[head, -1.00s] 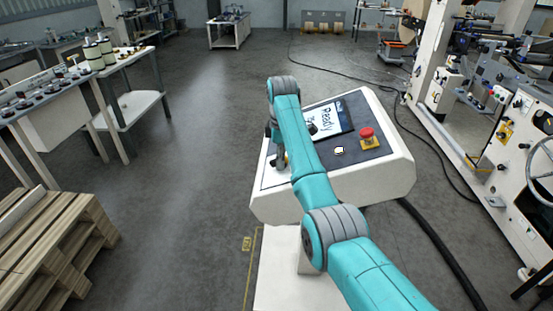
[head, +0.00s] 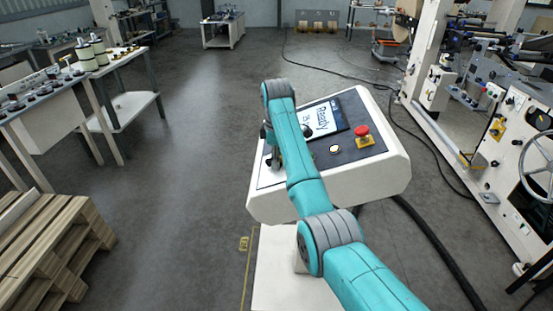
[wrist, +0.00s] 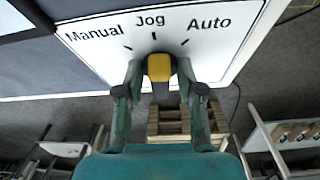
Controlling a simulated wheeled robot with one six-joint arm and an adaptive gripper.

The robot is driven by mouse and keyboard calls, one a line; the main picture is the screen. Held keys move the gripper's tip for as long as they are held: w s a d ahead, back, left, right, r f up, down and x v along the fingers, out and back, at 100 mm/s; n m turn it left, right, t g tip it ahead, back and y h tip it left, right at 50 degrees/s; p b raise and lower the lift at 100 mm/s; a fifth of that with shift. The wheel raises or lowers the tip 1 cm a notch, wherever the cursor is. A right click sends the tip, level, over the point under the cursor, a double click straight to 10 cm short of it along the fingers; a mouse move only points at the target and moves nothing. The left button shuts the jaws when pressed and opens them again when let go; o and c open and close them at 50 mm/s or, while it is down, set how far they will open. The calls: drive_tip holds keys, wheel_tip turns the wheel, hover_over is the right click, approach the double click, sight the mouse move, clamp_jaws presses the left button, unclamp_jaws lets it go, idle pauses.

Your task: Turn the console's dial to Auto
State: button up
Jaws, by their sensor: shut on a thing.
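The console (head: 385,172) is a white sloped box with a dark panel. The knob stands about upright, roughly in line with the Jog mark and left of Auto. My gripper (wrist: 157,82) has one finger on each side of the knob and is shut on it. In the head view my teal arm hides the dial and most of the gripper.
The console's screen (head: 322,118) reads "Ready". A red emergency button (head: 362,133) on a yellow base and a white round button (head: 335,149) are right of my arm. A pallet stack (head: 50,250) stands at left, a machine (head: 510,150) at right.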

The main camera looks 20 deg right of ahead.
drive_tip(key=m, duration=0.1)
drive_tip(key=m+t, duration=0.1)
drive_tip(key=m, duration=0.1)
drive_tip(key=shift+s+a+m+h, duration=0.15)
drive_tip(key=shift+m+h, duration=0.15)
drive_tip(key=shift+h, duration=0.1)
drive_tip(key=shift+s+a+m+t+h, duration=0.1)
drive_tip(key=shift+m+t+h, duration=0.55)
drive_tip(key=shift+m, duration=1.15)
drive_tip(key=o, duration=0.8)
